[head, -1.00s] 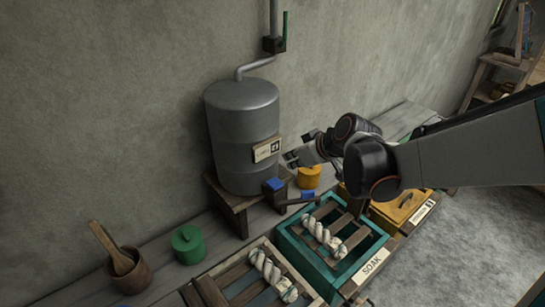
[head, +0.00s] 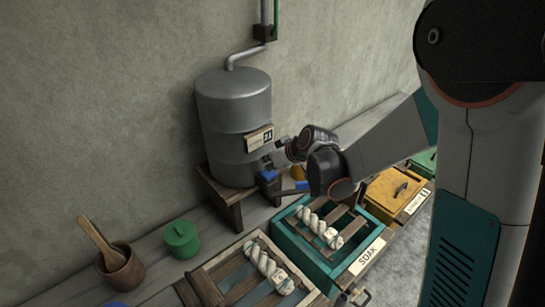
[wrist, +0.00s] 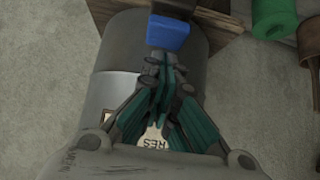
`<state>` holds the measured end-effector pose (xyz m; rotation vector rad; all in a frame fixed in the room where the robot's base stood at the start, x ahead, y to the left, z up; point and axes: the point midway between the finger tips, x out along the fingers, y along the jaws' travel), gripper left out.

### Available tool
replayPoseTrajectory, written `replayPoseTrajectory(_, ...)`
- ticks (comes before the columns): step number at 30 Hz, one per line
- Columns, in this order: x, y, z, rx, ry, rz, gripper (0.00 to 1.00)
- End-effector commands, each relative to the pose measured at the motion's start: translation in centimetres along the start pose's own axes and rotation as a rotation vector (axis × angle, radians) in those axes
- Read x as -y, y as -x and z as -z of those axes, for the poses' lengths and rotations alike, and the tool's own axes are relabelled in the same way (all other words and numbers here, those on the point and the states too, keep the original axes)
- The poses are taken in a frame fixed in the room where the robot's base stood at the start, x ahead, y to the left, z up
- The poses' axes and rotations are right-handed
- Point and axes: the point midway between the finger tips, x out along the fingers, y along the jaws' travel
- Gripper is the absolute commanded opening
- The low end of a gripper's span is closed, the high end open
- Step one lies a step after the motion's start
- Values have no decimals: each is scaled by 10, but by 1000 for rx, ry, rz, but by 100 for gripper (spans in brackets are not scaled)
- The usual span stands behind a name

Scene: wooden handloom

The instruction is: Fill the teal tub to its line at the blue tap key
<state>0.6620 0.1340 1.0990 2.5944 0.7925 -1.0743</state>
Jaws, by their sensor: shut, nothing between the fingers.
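The teal tub (head: 285,243), with a "SOAK" label (head: 368,256), sits on the floor-side row in the head view. Slatted wood and a twisted white skein lie across its top, so the water inside is hidden. The grey metal tank (head: 233,118) stands on a wooden stand behind it. The blue tap key (head: 267,175) is low on the tank's front; in the wrist view a blue block (wrist: 169,32) shows just beyond my fingertips. My gripper (head: 281,143) is by the tank's label plate; in the wrist view (wrist: 163,75) its fingers are together and empty.
Left of the teal tub is a pale-rimmed wooden tub (head: 222,272) with another skein. A yellow box (head: 392,192) is to the right.

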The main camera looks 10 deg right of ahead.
Motion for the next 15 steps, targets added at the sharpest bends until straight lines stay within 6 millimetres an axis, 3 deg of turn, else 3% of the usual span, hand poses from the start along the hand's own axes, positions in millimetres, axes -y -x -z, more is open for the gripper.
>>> replayPoseTrajectory(15,0,-9,-10,0,0,0,0)
